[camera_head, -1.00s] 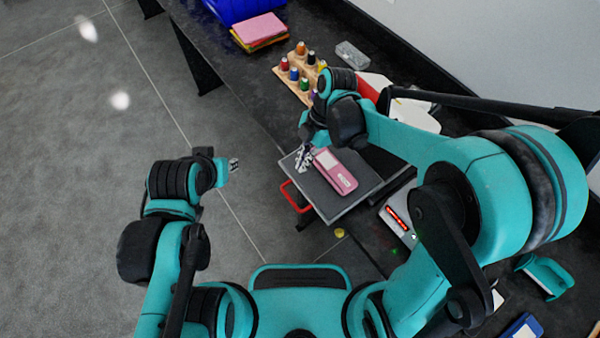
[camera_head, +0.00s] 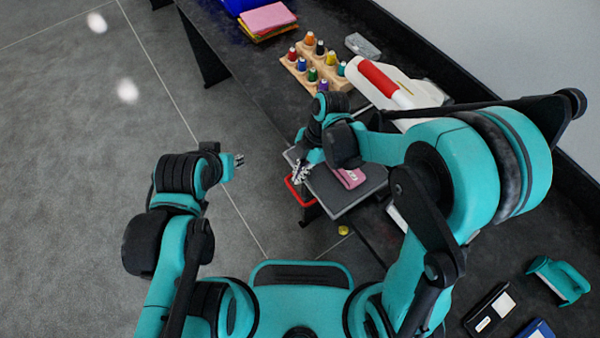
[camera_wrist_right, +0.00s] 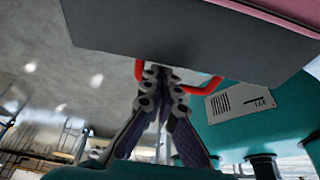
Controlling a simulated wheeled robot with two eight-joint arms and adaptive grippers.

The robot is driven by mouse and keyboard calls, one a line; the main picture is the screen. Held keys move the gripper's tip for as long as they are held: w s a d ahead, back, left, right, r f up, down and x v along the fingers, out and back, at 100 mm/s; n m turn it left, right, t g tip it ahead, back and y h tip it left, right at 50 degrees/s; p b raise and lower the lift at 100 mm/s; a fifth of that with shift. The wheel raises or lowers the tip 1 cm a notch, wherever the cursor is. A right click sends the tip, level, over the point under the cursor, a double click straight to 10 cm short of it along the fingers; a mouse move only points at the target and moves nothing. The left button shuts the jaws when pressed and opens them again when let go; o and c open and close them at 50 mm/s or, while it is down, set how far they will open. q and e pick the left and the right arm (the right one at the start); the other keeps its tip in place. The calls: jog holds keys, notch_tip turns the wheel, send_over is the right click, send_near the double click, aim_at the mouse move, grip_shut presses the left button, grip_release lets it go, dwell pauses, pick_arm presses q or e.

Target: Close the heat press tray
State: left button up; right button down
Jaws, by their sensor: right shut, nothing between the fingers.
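The heat press tray (camera_head: 372,187) is a flat grey plate, pulled out past the bench's front edge. Its red handle (camera_head: 293,190) sticks out at the front. A pink item (camera_head: 349,177) lies on the plate, partly hidden by my right arm. My right gripper (camera_head: 301,174) is at the tray's front edge by the handle. In the right wrist view, the gripper (camera_wrist_right: 160,78) is shut and empty beside the red handle (camera_wrist_right: 205,88), under the plate's dark edge; contact is unclear. My left gripper (camera_head: 238,160) is over the floor, away from the tray, too small to read.
A white machine with a red bar (camera_head: 385,84) stands on the bench behind my right arm. A wooden rack (camera_head: 300,75) of coloured bottles is near it. A yellow round object (camera_head: 344,230) sits near the tray. Bare floor (camera_head: 90,200) lies left of the bench.

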aim_at(311, 170)
jog(key=w+d, duration=0.1)
jog(key=d, duration=0.1)
jog(key=w+d, duration=0.1)
jog(key=shift+w+d, duration=0.4)
jog(key=shift+r, duration=0.1)
